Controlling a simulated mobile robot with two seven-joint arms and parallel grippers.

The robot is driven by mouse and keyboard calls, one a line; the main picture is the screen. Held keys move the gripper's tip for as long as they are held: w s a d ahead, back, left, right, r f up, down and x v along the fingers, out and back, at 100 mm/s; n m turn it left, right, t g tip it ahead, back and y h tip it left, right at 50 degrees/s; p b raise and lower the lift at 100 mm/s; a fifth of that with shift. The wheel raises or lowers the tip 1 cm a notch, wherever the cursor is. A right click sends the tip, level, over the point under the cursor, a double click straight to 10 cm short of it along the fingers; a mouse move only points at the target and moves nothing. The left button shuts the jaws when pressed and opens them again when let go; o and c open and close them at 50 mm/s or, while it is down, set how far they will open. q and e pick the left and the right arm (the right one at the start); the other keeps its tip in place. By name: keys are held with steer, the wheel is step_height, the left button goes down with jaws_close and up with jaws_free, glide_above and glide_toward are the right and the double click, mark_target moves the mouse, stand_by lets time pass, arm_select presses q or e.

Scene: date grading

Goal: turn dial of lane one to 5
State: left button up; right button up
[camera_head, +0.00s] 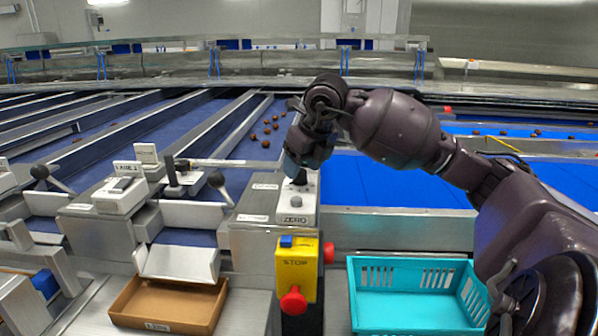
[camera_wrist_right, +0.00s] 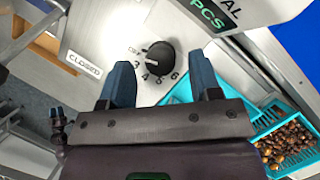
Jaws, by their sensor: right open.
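A round black dial (camera_wrist_right: 160,56) sits on a light metal panel in the right wrist view. In the head view my right gripper (camera_head: 298,165) hangs just above the control box marked ZERO (camera_head: 290,219), and the dial cannot be made out there. My left gripper is out of view.
A yellow STOP box (camera_head: 297,264) with a red button is below the control box. A turquoise crate (camera_head: 410,327) stands at lower right, a brown tray (camera_head: 215,310) at lower left. A CLOSED label (camera_wrist_right: 84,64) is left of the dial. Blue lanes with dates lie behind.

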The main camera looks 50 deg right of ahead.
steer(key=shift+x, duration=0.75)
steer(key=c, duration=0.9)
